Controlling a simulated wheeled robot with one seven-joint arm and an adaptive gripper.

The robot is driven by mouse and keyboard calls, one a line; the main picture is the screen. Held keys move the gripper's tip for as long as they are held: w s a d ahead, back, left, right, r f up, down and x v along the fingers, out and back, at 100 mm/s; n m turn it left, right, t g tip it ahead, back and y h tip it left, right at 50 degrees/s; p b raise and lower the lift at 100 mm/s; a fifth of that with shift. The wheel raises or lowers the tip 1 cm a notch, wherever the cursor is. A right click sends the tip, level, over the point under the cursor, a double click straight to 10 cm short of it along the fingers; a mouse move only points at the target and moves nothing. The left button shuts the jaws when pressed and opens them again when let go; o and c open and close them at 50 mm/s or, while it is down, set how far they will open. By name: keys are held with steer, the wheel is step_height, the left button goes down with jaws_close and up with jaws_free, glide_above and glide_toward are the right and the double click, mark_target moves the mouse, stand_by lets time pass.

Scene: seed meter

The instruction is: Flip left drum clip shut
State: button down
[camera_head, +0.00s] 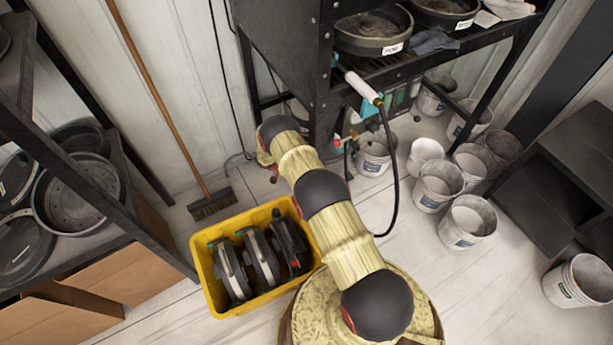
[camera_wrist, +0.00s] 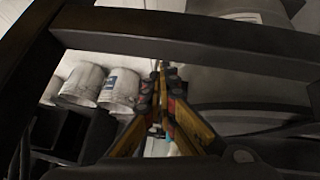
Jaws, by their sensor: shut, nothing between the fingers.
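My gripper (camera_wrist: 160,68) is shut and empty in the wrist view, its orange and black fingers meeting at the tips. In that view the tips lie below a dark crossbar (camera_wrist: 180,38) and beside a grey rounded body (camera_wrist: 235,90) on the right; I cannot tell whether they touch either. I cannot make out the left drum clip in either view. In the head view a tall black machine (camera_head: 285,50) stands at the back, and my arm reaches toward its lower part. The gripper cannot be clearly picked out there.
A yellow bin (camera_head: 265,210) with round dark units stands left of my arm. A broom (camera_head: 212,205) leans behind it. White buckets (camera_head: 436,185) crowd the floor on the right. A white-handled hose tool (camera_head: 362,88) hangs by the rack. Dark shelves (camera_head: 150,235) flank the left.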

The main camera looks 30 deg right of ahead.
steer(key=shift+d+f, duration=0.2)
steer(key=shift+f, duration=0.35)
stand_by(0.8)
steer(key=shift+r, duration=0.1)
steer(key=v, duration=1.2)
stand_by(0.3)
